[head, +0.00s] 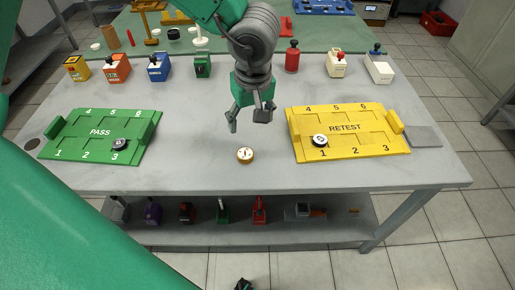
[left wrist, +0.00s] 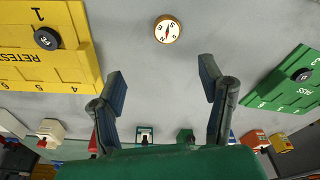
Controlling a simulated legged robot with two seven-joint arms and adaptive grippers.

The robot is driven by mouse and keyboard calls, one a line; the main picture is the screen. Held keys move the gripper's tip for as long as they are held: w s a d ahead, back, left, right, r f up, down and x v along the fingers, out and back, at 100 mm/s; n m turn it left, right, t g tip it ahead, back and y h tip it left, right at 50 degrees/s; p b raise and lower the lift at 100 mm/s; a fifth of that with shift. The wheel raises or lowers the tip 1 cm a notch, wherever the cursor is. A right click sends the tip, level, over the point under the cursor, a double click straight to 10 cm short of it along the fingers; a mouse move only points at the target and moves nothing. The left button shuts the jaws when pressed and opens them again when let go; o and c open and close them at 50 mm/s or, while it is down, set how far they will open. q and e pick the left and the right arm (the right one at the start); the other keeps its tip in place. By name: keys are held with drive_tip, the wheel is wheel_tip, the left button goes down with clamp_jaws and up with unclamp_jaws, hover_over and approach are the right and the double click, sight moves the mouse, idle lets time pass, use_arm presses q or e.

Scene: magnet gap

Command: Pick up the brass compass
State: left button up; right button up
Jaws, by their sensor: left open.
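The brass compass (head: 245,155) lies face up on the grey table between the green and yellow trays, near the front edge. It has a brass rim and a white dial. In the left wrist view the compass (left wrist: 167,29) lies beyond the fingertips, centred between them. My left gripper (head: 250,120) is open and empty above the table, a little behind the compass and apart from it. Its two spread fingers also show in the left wrist view (left wrist: 162,85). My right gripper does not show in either view.
The green PASS tray (head: 73,140) is on the left and the yellow RETEST tray (head: 374,140) on the right, each bearing a dark round piece. Several small coloured devices and a red cylinder (head: 292,57) line the table's back. The table around the compass is clear.

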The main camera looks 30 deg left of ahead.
use_arm(q)
drive_tip(key=b, duration=0.2)
hover_over(246, 153)
drive_tip(key=f, duration=0.7)
drive_tip(key=shift+d, duration=0.35)
drive_tip(key=shift+w+f, duration=0.15)
drive_tip(key=shift+f, duration=0.15)
drive_tip(key=shift+d+f, duration=0.15)
drive_tip(key=shift+f, duration=0.1)
drive_tip(key=f, duration=0.1)
drive_tip(key=f+b, duration=0.1)
drive_tip(key=f, duration=0.1)
drive_tip(key=a+f+b, duration=0.1)
drive_tip(key=shift+s+f, duration=0.3)
drive_tip(key=shift+w+a+f, duration=0.1)
drive_tip(key=shift+a+f, duration=0.05)
drive_tip(key=shift+f, duration=0.1)
drive_tip(key=shift+r, duration=0.1)
drive_tip(key=c, duration=1.3)
